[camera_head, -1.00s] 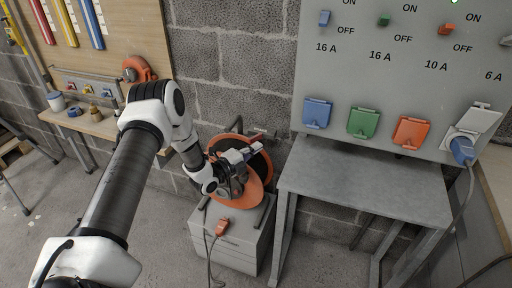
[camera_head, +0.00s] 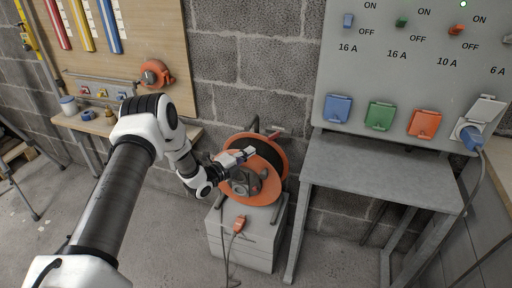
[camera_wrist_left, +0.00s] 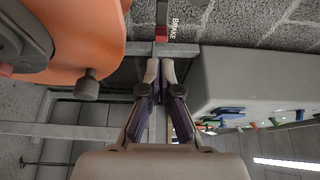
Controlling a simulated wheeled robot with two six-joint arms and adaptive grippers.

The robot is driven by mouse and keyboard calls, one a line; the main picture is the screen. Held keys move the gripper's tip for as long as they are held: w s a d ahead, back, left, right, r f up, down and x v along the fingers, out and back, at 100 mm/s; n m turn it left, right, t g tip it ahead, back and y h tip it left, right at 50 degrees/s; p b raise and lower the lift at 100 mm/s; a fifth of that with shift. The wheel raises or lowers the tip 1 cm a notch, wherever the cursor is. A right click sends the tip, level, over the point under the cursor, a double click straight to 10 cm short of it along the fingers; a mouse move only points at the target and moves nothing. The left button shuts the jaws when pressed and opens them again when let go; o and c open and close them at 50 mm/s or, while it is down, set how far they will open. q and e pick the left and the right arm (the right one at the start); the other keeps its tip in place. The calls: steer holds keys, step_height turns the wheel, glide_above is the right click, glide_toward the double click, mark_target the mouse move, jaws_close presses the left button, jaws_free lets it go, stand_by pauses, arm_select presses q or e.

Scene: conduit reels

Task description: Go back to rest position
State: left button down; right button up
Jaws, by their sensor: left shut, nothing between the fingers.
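My left arm comes in from the left in the head view and reaches over the orange conduit reel (camera_head: 272,190). Its gripper (camera_head: 247,154) is in front of the reel's upper part, and I cannot tell from the head view whether it touches the reel. In the left wrist view the gripper (camera_wrist_left: 160,66) has its fingertips together with nothing between them. The orange reel (camera_wrist_left: 90,30) with a dark knob fills the upper left there. A red-tipped lever (camera_wrist_left: 161,34) beside a BRAKE label is just past the fingertips. My right gripper is not in view.
The reel stands on a pale drawer cabinet (camera_head: 240,250), with an orange plug (camera_head: 240,223) hanging in front. A grey metal table (camera_head: 385,178) stands to the right under a socket panel (camera_head: 410,75). A workbench (camera_head: 95,122) is at the left. Floor shows in front.

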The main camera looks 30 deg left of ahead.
arm_select(q)
steer(key=s+d+f+g+h, duration=0.1)
steer(key=s+d+f+g, duration=0.2)
steer(key=d, duration=0.4)
steer(key=s+d+f+g, duration=0.1)
steer(key=s+d+f, duration=0.1)
steer(key=d+f, duration=0.35)
steer(key=s+d+f+n+g+y, duration=0.1)
steer(key=s+d+f+n+g, duration=0.2)
steer(key=s, duration=0.5)
steer(key=s+d+f+n+g+y, duration=0.1)
steer(key=s+d+f+n+g, duration=0.2)
steer(key=s, duration=0.5)
steer(key=s+d+f+n+g+y, duration=0.1)
steer(key=s+f+n+g, duration=0.2)
steer(key=s+f+n, duration=0.35)
steer(key=s+a+r+n+g+y, duration=0.25)
steer(key=s+n+g, duration=0.4)
steer(key=s, duration=0.95)
step_height(320, 180, up, 15)
steer(key=n+t+p, duration=0.2)
steer(key=p, duration=1.3)
steer(key=shift+w+r, duration=0.2)
